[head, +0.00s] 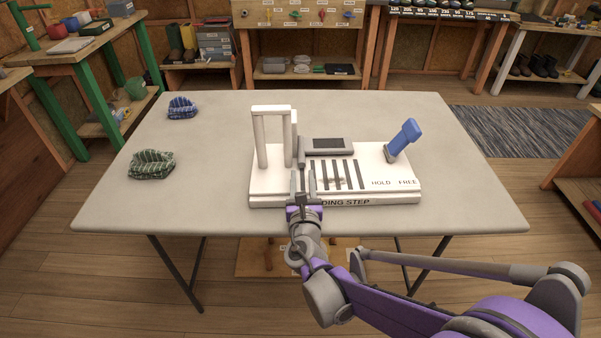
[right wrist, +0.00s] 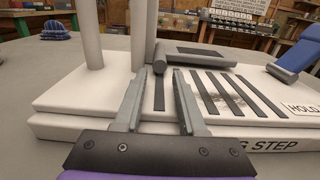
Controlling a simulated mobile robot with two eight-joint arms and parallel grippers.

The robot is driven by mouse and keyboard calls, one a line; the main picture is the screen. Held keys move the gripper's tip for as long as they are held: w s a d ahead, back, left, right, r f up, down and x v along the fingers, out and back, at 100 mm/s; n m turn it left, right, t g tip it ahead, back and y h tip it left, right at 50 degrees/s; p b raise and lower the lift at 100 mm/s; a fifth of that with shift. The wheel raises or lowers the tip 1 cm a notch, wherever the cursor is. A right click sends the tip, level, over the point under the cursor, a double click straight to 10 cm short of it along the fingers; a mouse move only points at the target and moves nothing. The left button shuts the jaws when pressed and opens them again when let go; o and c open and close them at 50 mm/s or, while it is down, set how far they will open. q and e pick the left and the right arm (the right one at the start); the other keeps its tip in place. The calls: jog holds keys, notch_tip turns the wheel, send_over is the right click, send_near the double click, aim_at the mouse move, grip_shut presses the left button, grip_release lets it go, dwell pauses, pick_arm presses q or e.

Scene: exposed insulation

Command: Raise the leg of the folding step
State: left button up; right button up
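The folding step (head: 230,200) is a white board on the table, its name on the front edge. A white frame of posts and a top bar (head: 271,109) stands upright at its left; its posts also show in the right wrist view (right wrist: 89,35). A grey rod (head: 301,152) lies beside the frame, its rounded end (right wrist: 159,68) close beyond my fingertips. A blue-handled lever (head: 405,137) leans right near the HOLD and FREE labels. My right gripper (head: 302,180) is open over the board's front, nothing held between its fingers (right wrist: 157,78). My left gripper is out of view.
A dark pad (head: 328,146) and several black slots (head: 341,175) are on the board. A green striped cloth item (head: 152,164) and a blue one (head: 182,107) lie on the table (head: 460,205) at left. The tabletop right of the board is clear.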

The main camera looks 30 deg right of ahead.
aim_at(302, 165)
jog(key=shift+x, duration=1.55)
jog(key=shift+c, duration=0.3)
grip_shut()
